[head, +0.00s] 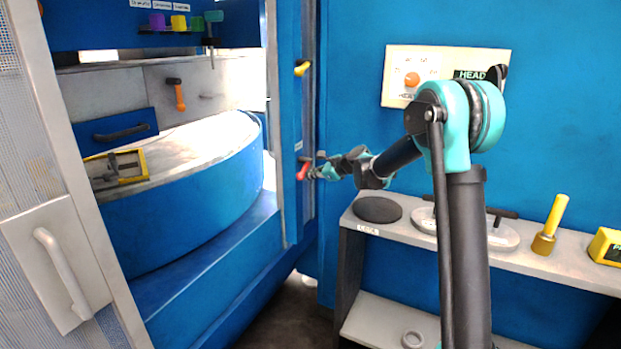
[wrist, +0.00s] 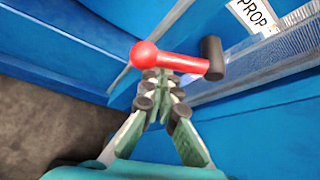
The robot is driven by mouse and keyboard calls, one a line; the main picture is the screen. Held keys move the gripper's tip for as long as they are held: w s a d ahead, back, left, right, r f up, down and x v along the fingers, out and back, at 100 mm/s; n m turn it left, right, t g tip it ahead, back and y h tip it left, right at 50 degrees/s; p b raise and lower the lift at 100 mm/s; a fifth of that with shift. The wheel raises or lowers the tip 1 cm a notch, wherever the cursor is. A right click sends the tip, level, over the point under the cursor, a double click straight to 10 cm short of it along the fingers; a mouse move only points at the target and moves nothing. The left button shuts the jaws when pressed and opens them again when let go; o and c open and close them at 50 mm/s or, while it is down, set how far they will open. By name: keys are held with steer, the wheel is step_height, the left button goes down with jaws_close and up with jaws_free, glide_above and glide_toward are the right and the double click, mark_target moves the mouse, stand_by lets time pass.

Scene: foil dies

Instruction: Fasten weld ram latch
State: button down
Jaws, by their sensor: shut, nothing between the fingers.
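A red lever with a ball end (wrist: 178,62) and a black pivot spans the upper middle of the wrist view, with a partly cut-off label starting "PROP" (wrist: 252,14) beside it. In the head view the red lever (head: 302,170) is on the blue door post. My gripper (head: 314,173) is right beside it, and its fingers (wrist: 160,76) are shut and empty, with their tips just at the lever's lower side; whether they touch it I cannot tell. A yellow lever (head: 302,67) is higher on the same post. An orange lever (head: 179,96) hangs on the inner back wall. I cannot read which one is the weld ram latch.
A blue round table (head: 200,215) with a yellow-framed fixture (head: 143,166) stands inside the open bay. A grey shelf (head: 400,228) with a black disc (head: 377,210) and a yellow-handled tool (head: 552,220) lies below my arm. A control panel (head: 396,72) is on the blue wall.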

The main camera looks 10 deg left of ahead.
steer(key=shift+s+a+r, duration=0.1)
steer(key=shift+s+r, duration=0.05)
steer(key=shift+r, duration=0.1)
stand_by(0.4)
steer(key=shift+f, duration=0.1)
step_height(320, 180, down, 4)
steer(key=w+d, duration=0.1)
steer(key=v, duration=1)
steer(key=shift+w+d+r, duration=0.2)
steer(key=shift+r, duration=0.15)
steer(key=shift+s, duration=0.1)
